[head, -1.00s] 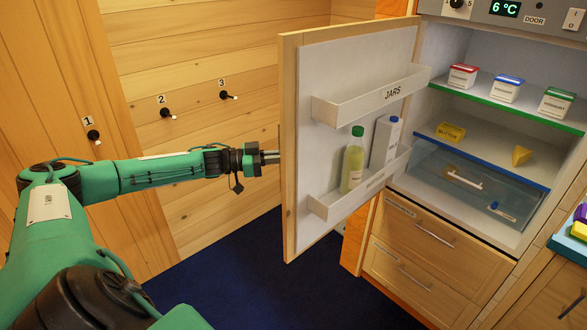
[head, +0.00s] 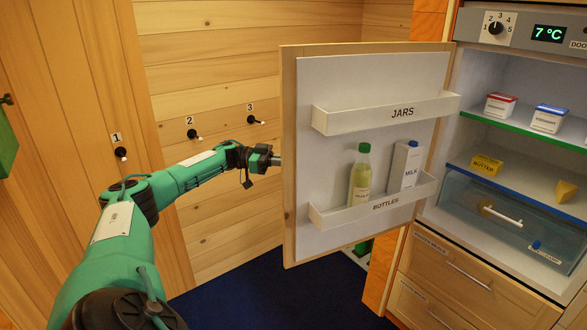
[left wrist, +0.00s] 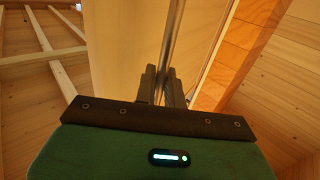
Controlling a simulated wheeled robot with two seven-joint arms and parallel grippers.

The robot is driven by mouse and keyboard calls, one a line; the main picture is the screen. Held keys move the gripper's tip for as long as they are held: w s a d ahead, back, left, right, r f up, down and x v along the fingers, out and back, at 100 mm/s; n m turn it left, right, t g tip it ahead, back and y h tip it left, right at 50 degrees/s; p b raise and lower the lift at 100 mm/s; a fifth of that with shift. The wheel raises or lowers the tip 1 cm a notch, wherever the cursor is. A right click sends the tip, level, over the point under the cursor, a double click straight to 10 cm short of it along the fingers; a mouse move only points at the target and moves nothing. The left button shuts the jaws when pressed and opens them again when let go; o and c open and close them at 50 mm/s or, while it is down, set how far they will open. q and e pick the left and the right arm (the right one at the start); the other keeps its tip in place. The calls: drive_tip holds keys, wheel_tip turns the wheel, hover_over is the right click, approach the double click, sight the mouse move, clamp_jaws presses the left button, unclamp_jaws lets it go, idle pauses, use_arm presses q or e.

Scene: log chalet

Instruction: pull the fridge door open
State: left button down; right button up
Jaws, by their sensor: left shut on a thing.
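The fridge door (head: 310,180) stands wide open on the left of the fridge, its inner face towards me. Its upper rack (head: 385,113) is marked JARS. Its lower rack (head: 375,205) is marked BOTTLES and holds a green-capped bottle (head: 360,180) and a milk carton (head: 404,168). My left gripper (head: 274,160) is at the door's outer left edge, its fingertips partly hidden behind the door. In the left wrist view my left gripper (left wrist: 163,85) is shut on a metal bar handle (left wrist: 174,35) along the door's outer face. My right gripper is not in view.
The fridge inside shows a red-topped box (head: 499,106), a blue-topped box (head: 548,118), butter (head: 486,165), cheese (head: 565,190) and a clear drawer (head: 490,210). Wooden drawers (head: 450,275) are below. Numbered hooks (head: 192,133) line the log wall left of the door. Blue floor lies below.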

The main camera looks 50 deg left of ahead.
use_arm(q)
drive_tip(key=shift+w+a, duration=0.5)
drive_tip(key=shift+a, duration=0.35)
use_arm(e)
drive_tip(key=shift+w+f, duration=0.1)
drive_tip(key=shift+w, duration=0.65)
use_arm(q)
drive_tip(key=shift+r, duration=0.1)
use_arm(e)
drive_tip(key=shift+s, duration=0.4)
use_arm(q)
drive_tip(key=c, duration=1.8)
unclamp_jaws()
drive_tip(key=shift+o, duration=1.1)
drive_tip(key=shift+w, duration=0.1)
drive_tip(key=shift+d, duration=0.1)
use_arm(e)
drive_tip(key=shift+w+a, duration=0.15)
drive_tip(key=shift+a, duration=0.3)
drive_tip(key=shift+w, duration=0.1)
